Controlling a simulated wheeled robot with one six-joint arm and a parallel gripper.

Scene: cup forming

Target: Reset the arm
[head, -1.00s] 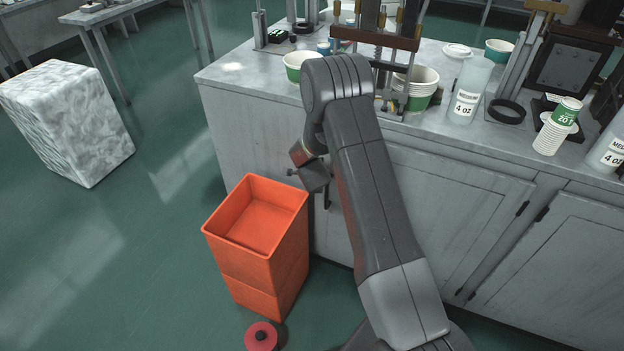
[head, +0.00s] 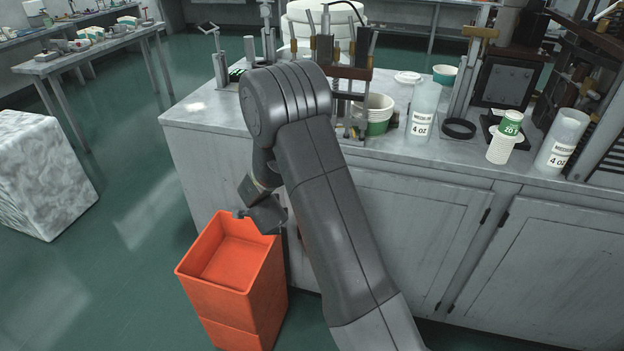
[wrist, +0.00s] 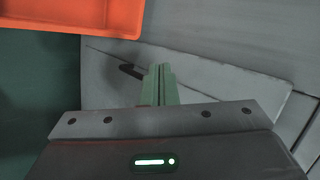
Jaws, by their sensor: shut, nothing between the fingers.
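My gripper shows in the wrist view (wrist: 159,85) with its two greenish fingers pressed together and nothing between them. In the head view my gripper (head: 240,213) hangs low in front of the cabinet, by the back rim of the orange bin, partly hidden by my own arm. My arm is folded, its elbow at the counter's front edge.
The orange bin (head: 195,284) stands on the green floor left of my arm and is empty as far as I see. The grey counter (head: 190,113) carries cup stacks (head: 380,118), clear tubes (head: 422,112) and forming equipment. A wrapped white block (head: 40,180) stands at the left.

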